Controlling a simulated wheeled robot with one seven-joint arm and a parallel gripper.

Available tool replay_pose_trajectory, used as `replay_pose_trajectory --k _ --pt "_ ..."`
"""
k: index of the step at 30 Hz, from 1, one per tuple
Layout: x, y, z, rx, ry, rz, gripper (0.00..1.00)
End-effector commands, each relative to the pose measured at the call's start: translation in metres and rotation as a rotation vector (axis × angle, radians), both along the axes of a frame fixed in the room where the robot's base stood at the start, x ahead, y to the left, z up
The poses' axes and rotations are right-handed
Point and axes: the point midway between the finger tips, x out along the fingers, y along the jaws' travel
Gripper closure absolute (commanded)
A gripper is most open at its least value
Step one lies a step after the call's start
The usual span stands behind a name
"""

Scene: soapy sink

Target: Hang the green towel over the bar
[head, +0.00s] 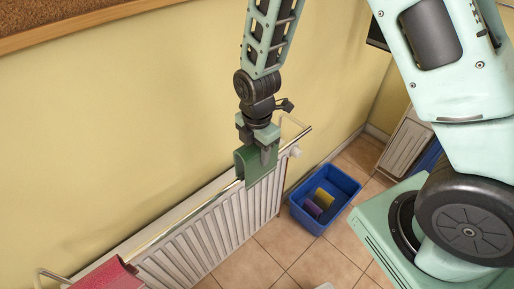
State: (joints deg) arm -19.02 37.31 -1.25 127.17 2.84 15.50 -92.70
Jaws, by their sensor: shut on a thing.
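The green towel (246,164) is folded over with its two sides hanging down, at the far part of the metal bar (190,213) above the white radiator. My gripper (262,150) points down and is shut on the towel's right part. The towel appears to straddle the bar, but I cannot tell whether its fold rests on the bar or is just above it. The fingers and the towel hide part of the bar.
A red towel (108,276) hangs on the near end of the bar. The radiator (205,240) stands against the yellow wall. A blue bin (297,211) holding a yellow and a purple thing sits on the tiled floor. A corkboard (60,18) is on the wall at upper left.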

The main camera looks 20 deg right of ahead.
Motion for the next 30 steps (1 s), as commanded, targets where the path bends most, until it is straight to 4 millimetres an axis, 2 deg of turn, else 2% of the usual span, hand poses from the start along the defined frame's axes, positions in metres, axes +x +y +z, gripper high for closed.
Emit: replay_pose_trajectory --k 1,21,30 --pt "0.0 0.0 -0.007 0.0 0.0 0.0 0.8" --pt "0.0 0.0 -0.058 0.0 0.001 -0.001 0.8" --pt "0.0 0.0 -0.074 0.0 -0.001 0.0 0.8"
